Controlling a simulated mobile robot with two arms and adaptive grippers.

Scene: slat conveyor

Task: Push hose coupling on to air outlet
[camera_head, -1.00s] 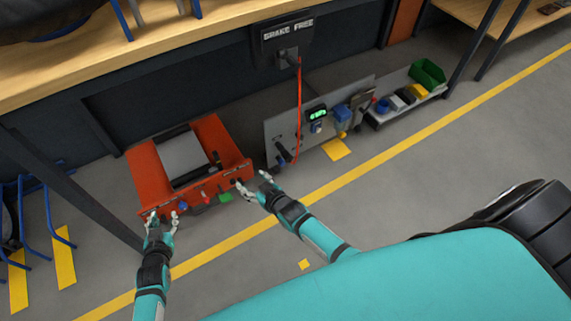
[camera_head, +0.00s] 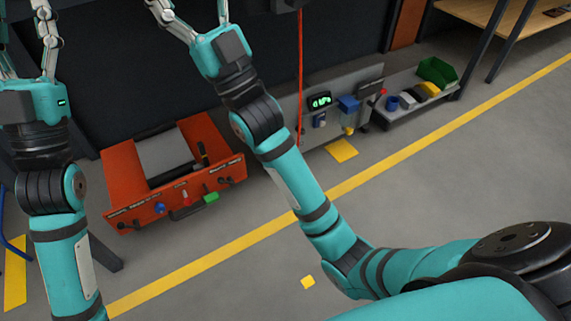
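A thin red hose (camera_head: 299,75) hangs down in front of the grey panel (camera_head: 352,84), partly behind my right arm at its lower end. I cannot make out a coupling or which fitting is the air outlet. The black box at the top of the hose (camera_head: 286,5) is cut off by the picture edge. My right gripper (camera_head: 187,8) is raised at the top, left of the hose, with its fingers spread and nothing between them. My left gripper (camera_head: 22,38) is raised at the far left, fingers spread and empty, partly out of frame.
An orange machine (camera_head: 128,168) with a row of controls stands on the floor at the left. The panel carries a lit green display (camera_head: 319,102) and a blue part (camera_head: 348,103). A shelf with a green bin (camera_head: 437,72) is at the right.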

